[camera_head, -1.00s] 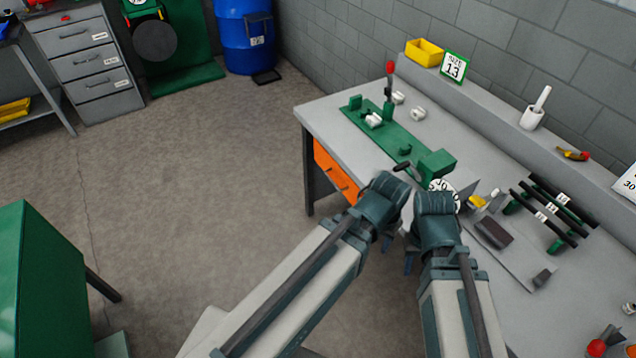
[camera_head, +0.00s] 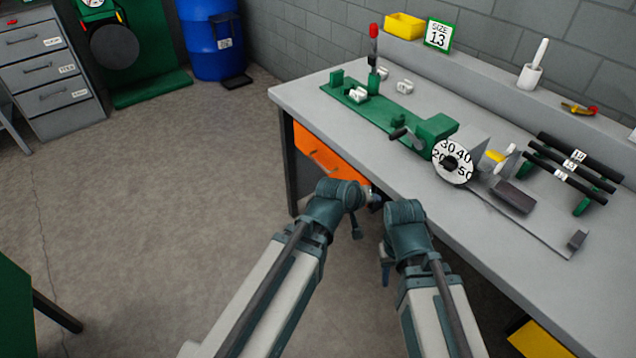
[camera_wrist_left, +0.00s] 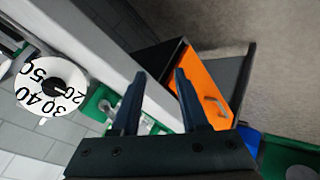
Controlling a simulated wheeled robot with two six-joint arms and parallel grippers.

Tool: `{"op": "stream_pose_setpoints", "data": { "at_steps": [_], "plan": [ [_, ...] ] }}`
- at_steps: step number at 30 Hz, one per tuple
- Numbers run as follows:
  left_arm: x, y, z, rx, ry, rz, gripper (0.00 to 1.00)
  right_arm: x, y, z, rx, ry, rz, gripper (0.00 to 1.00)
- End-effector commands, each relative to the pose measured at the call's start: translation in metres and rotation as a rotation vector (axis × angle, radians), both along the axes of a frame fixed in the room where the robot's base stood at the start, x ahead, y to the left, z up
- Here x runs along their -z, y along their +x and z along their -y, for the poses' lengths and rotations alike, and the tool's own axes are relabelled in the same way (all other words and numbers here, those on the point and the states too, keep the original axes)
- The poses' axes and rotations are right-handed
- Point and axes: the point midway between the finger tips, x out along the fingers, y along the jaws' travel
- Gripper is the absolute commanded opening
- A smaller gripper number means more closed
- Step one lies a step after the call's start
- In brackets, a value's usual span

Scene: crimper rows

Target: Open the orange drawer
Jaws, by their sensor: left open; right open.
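The orange drawer (camera_head: 306,146) is under the front left of the grey workbench, and its front looks shut. A bar handle (camera_head: 322,161) is on it. The left wrist view also shows the orange front (camera_wrist_left: 203,78) and its handle (camera_wrist_left: 216,107), right of centre. My left gripper (camera_wrist_left: 160,74) is open and empty, its fingers pointing towards the bench edge and drawer, apart from the handle. In the head view its wrist hides the drawer's right end. My right gripper (camera_head: 386,272) points down in front of the bench, small and partly hidden by its wrist; it is open.
The workbench (camera_head: 425,185) carries a green crimper base (camera_head: 385,117), a numbered dial (camera_head: 452,161) and a rack of black bars (camera_head: 570,170). A yellow panel (camera_head: 540,340) shows under the bench's right part.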

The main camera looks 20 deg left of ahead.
Motion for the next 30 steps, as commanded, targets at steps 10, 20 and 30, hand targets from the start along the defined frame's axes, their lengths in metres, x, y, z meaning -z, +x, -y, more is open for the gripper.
{"op": "stream_pose_setpoints", "data": {
  "at_steps": [10,20,30],
  "plan": [
    [0.070,0.059,-0.038,-0.307,-0.355,0.263,0.44,0.136,0.000,0.000,-0.001,-0.001,0.001,0.41],
    [0.111,0.088,-0.104,-0.576,-0.710,0.521,0.44,0.246,0.001,0.000,-0.002,-0.001,0.002,0.41],
    [0.133,0.090,-0.164,-0.749,-0.972,0.722,0.44,0.313,0.001,0.000,-0.002,-0.001,0.003,0.41]
  ]
}}
